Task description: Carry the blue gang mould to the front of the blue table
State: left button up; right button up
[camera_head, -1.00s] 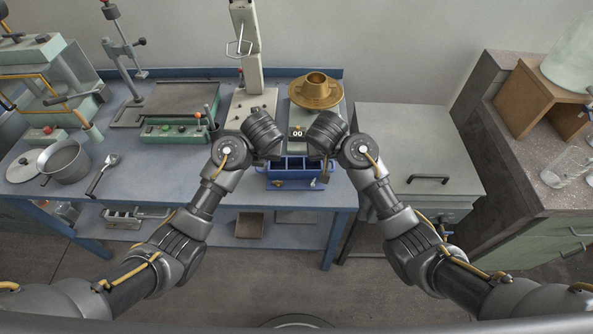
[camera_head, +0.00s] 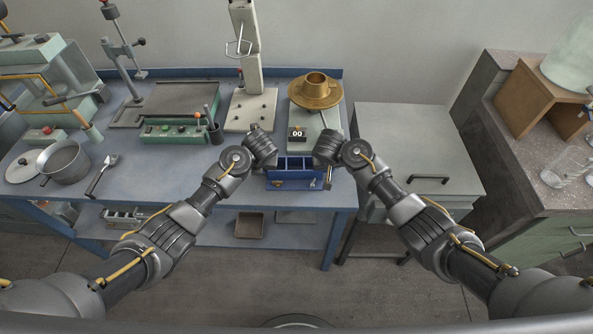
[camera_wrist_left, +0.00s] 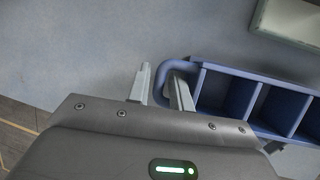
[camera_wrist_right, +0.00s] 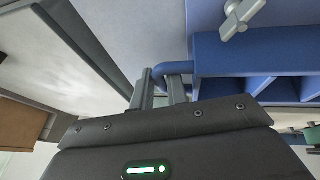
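The blue gang mould (camera_head: 293,184) is an open box with compartments, upright near the front edge of the blue table (camera_head: 170,178). My left gripper (camera_head: 268,160) is at its left end. In the left wrist view its two fingers (camera_wrist_left: 160,88) straddle the mould's looped end handle (camera_wrist_left: 163,72), with a slight gap visible. My right gripper (camera_head: 322,158) is at the right end. In the right wrist view its fingers (camera_wrist_right: 159,90) straddle the other handle (camera_wrist_right: 172,68). Both look open around the handles; the lower handle parts are hidden. A silver clamp (camera_wrist_right: 240,17) shows on the mould's side.
A scale with a "00" display (camera_head: 297,132) and a brass pan (camera_head: 315,90) stands behind the mould. A pot (camera_head: 64,163), a trowel (camera_head: 101,176) and a green device (camera_head: 172,131) lie left. A grey cabinet (camera_head: 415,145) stands right of the table. The table's front middle is clear.

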pick_arm(q)
jog(key=shift+w+a+f, duration=0.1)
jog(key=shift+w+f, duration=0.05)
jog(key=shift+f, duration=0.1)
pick_arm(e)
jog(key=shift+w+f, duration=0.1)
jog(key=shift+f, duration=0.2)
pick_arm(q)
jog(key=shift+c, duration=0.2)
grip_shut()
pick_arm(e)
grip_shut()
pick_arm(q)
jog(key=shift+r, duration=0.2)
pick_arm(e)
jog(key=shift+r, duration=0.2)
